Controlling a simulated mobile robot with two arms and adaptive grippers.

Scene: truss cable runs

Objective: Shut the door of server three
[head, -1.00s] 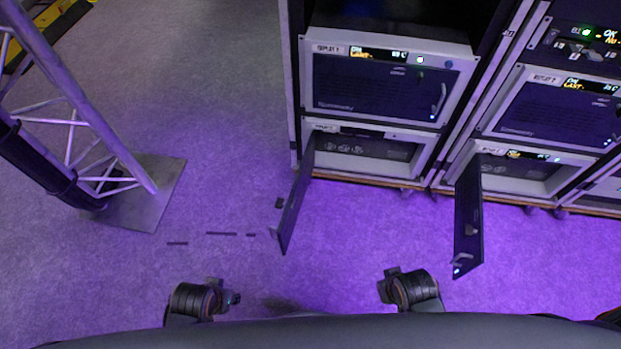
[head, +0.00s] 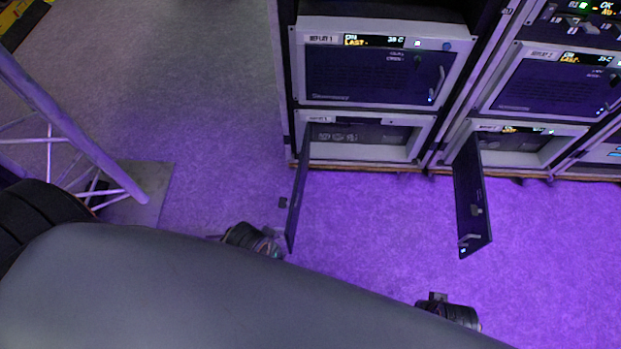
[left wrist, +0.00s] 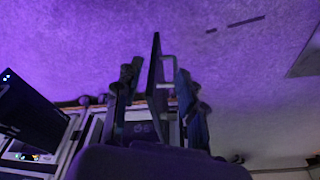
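In the head view two low server doors stand open, seen nearly edge-on: the left door (head: 299,190) on the left rack and the right door (head: 470,195) on the rack beside it. The small labels are too blurred to tell which is server three. My left gripper (head: 252,240) is just left of the left door's near edge. In the left wrist view its fingers (left wrist: 157,98) are apart, with an open door (left wrist: 154,70) and its handle (left wrist: 168,72) showing between them; contact is unclear. My right gripper (head: 449,312) is below the right door; its fingers are unclear.
Above the left opening is a shut server (head: 375,75) labelled Replay 1; another shut server (head: 548,85) is in the right rack. A truss leg on a base plate (head: 142,193) stands at left. The floor between the open doors is clear.

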